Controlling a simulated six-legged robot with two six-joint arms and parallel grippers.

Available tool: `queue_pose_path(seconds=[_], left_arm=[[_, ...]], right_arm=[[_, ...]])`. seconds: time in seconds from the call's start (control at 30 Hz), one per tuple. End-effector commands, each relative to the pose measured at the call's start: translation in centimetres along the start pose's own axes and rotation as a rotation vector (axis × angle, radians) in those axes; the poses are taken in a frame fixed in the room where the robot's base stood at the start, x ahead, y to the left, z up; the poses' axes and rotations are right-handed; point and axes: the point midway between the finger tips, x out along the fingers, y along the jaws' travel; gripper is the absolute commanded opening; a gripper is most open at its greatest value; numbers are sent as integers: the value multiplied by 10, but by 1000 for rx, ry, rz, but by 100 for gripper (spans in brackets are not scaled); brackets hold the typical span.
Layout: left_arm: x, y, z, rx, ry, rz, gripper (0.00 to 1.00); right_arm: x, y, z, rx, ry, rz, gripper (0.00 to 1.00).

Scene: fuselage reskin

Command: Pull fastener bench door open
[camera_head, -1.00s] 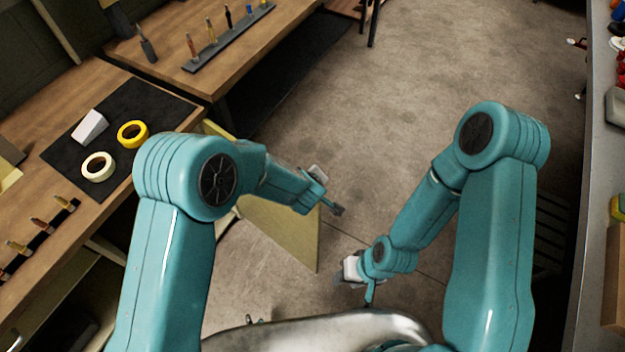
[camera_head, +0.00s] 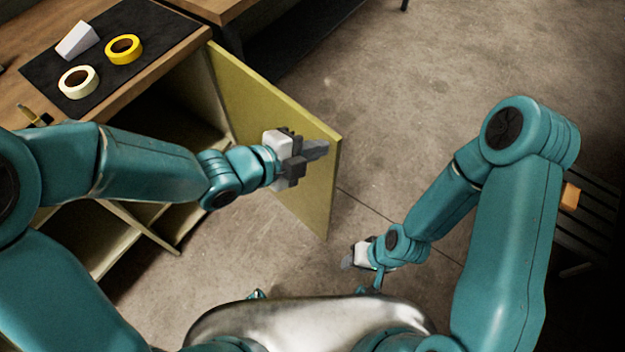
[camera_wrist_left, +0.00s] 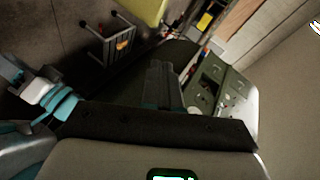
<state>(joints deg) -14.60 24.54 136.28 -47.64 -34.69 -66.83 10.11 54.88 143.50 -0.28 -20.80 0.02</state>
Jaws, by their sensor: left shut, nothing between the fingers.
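The fastener bench door (camera_head: 262,105) is a yellow-green panel. In the head view it stands swung out from the bench (camera_head: 190,45), with open shelves showing behind it. My left gripper (camera_head: 318,150) is shut and empty, in front of the door's inner face near its free edge. I cannot tell whether it touches the panel. My right gripper (camera_head: 350,262) hangs low over the floor, and its fingers are too small to judge. In the left wrist view the shut left fingers (camera_wrist_left: 163,85) show in the middle.
On the bench a dark mat (camera_head: 45,75) holds a yellow tape roll (camera_head: 123,48), a cream tape roll (camera_head: 79,82) and a white wedge (camera_head: 77,40). A slatted rack (camera_head: 590,225) stands at the right. The concrete floor (camera_head: 420,70) beyond the door is clear.

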Motion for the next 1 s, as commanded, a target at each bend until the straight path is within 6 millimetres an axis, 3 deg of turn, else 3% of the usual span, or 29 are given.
queue_pose_path(seconds=[0.03, 0.2, 0.3, 0.43, 0.57, 0.67, 1.0], left_arm=[[0, 34, 12, 73, 9, -14, 0], [-22, 87, 27, 243, 11, -51, 0], [-32, 108, 44, 273, -35, -87, 0], [-41, 118, 66, 281, -100, -136, 0], [-44, 123, 76, 279, -127, -151, 0], [-43, 122, 77, 273, -127, -149, 0], [-25, 111, 76, 266, -121, -145, 0]], right_arm=[[44, 16, -1, 0, 0, 0, 43], [112, 40, -2, 0, 0, 0, 43], [146, 53, -3, 0, 0, 0, 43], [175, 63, -4, 0, 0, 0, 43], [185, 67, -4, -1, 0, 0, 43], [181, 65, -4, -1, 0, 0, 43], [128, 46, -3, -1, 1, 0, 43]])
